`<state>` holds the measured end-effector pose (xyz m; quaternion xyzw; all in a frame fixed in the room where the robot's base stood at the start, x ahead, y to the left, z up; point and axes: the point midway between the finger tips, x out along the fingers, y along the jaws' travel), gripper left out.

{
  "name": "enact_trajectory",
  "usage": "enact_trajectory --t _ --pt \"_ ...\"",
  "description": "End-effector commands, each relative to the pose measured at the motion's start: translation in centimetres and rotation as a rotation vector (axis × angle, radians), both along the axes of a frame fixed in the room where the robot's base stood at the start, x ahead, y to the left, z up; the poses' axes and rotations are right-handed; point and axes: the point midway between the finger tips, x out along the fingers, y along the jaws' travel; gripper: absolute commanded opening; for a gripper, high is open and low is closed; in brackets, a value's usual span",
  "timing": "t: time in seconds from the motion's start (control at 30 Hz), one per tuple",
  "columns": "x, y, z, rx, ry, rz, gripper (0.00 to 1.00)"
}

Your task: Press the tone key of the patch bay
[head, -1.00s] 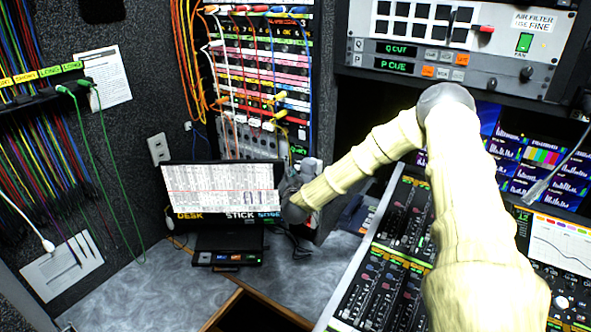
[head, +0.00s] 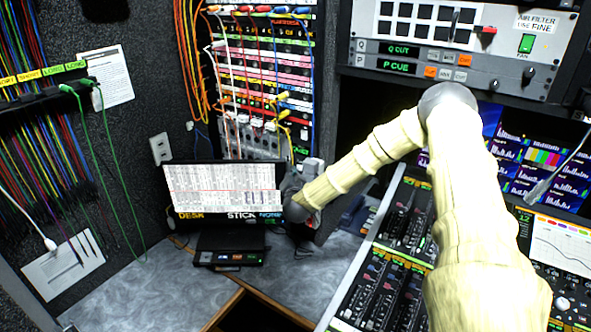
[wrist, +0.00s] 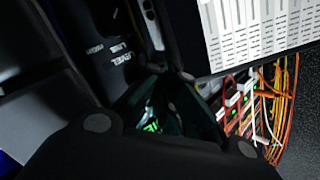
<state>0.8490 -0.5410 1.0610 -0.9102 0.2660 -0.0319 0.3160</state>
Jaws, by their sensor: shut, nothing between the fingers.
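The patch bay (head: 265,75) stands in the rack at the back centre of the head view, with coloured rows, jacks and patch cords. Its lower part is a grey panel with knobs (head: 252,140); a small green-lit readout (head: 299,150) is at its right. I cannot make out which key is the tone key. My gripper (head: 308,172) is shut and empty, in front of the lower right of the patch bay and beside the small screen. In the wrist view, its dark knuckles fill the bottom, and green-lit marks (wrist: 150,125) show between them.
A small screen (head: 222,187) on a stand is left of my gripper, very near it. Orange cords (head: 190,60) hang left of the patch bay. The mixing console (head: 395,240) lies to the right. Grey desk top (head: 140,285) is clear at front left.

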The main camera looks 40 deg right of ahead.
Motion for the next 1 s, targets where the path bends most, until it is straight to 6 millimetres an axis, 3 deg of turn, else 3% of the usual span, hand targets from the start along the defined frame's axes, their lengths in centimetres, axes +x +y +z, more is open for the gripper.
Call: enact_trajectory --t 0.03,1.0 --pt "0.0 -1.5 0.5 -0.010 -0.011 -0.026 0.00" --pt "-1.2 -1.1 -0.3 -0.007 -0.004 -0.029 0.00"
